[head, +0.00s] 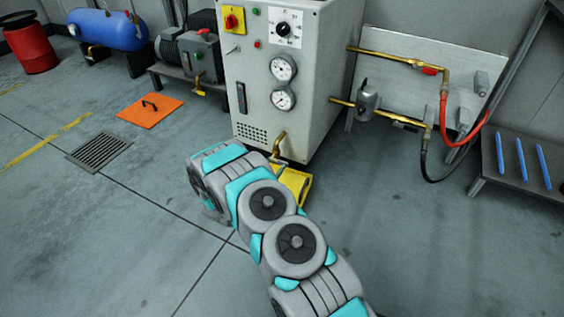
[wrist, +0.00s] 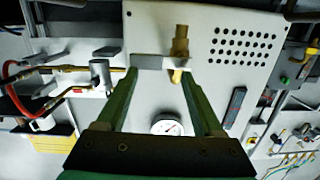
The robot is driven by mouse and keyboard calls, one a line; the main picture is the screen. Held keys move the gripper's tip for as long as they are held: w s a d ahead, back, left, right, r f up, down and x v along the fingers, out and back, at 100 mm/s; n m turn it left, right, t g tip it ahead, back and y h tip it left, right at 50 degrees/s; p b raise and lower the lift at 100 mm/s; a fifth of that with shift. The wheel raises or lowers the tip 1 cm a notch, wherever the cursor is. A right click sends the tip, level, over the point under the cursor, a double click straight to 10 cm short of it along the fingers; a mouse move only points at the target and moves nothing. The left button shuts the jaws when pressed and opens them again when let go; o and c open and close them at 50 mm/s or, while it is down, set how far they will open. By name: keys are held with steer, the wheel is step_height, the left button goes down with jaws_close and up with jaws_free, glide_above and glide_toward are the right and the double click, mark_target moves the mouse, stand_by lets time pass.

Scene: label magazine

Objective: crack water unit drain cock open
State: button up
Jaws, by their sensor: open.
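The water unit is a pale grey cabinet (head: 285,75) with gauges, a dial and a red-and-yellow switch. Its brass drain cock (head: 279,143) sticks out low on the front. In the wrist view the cabinet front appears upside down, and the brass cock (wrist: 180,48) is beyond my fingers, right of centre. A flat grey piece (wrist: 147,62) lies just left of it. My gripper (wrist: 159,73) is open and empty, its two green fingers pointing at the panel. The cock's end appears close to the right fingertip; I cannot tell whether they touch. In the head view my arm hides the fingers.
A yellow object (head: 294,184) stands on the floor below the cock, partly behind my arm. Brass pipes (head: 395,55) and hoses are on a panel to the right. An orange floor plate (head: 150,110) and a drain grate (head: 99,151) lie left.

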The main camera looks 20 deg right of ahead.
mark_target(284, 162)
steer(key=w+d+f+h+b, duration=0.1)
steer(key=w+d, duration=0.2)
steer(key=d, duration=0.4)
stand_by(0.5)
steer(key=shift+w, duration=0.1)
jaws_close()
stand_by(0.4)
